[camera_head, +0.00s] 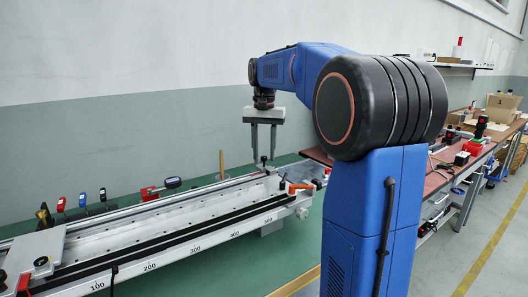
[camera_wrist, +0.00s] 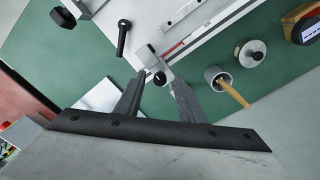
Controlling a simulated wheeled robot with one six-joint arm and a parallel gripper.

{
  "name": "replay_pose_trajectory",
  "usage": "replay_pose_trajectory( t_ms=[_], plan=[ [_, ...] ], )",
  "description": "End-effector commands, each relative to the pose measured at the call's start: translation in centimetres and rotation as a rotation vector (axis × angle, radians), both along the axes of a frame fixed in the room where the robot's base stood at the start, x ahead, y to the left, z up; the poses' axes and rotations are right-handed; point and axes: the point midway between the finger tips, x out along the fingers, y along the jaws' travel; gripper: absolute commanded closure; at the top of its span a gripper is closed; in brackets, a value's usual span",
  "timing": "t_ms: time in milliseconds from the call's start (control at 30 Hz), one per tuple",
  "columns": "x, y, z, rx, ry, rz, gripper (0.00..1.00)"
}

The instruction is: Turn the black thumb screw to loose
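The black thumb screw (camera_wrist: 160,79) shows in the wrist view as a small round black head on a light metal block at the end of the rail. In the head view it is a small dark knob (camera_head: 264,159) at the far end of the long pale gantry rail (camera_head: 190,218). My gripper (camera_head: 263,156) points down over that end, with its two grey fingers apart. In the wrist view, the fingertips of my gripper (camera_wrist: 157,84) stand on either side of the screw head, with gaps visible. I cannot tell their exact height relative to the screw.
An orange lever (camera_head: 299,187) sits on the rail's right end. A black bolt-like knob (camera_wrist: 123,38), a grey cup with a wooden handle (camera_wrist: 216,77) and a round weight (camera_wrist: 251,54) are near my gripper. A red-and-black gauge (camera_head: 160,188) and several small tools stand behind the rail.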

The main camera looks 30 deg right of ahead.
Motion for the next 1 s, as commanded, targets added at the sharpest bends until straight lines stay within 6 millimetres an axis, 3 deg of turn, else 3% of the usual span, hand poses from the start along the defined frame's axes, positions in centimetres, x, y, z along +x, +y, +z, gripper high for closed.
replay_pose_trajectory(
  t_ms=[233, 367, 400, 767, 1000],
  plan=[
    [0.01, 0.0, -0.02, -0.001, -0.001, 0.0, 0.67],
    [0.01, 0.0, -0.01, -0.001, -0.001, 0.0, 0.98],
    [0.01, 0.0, 0.0, -0.001, -0.001, 0.0, 1.0],
    [0.01, 0.0, 0.02, -0.001, -0.001, 0.042, 1.0],
    [0.02, -0.01, 0.03, -0.001, -0.001, 0.184, 1.0]
  ],
)
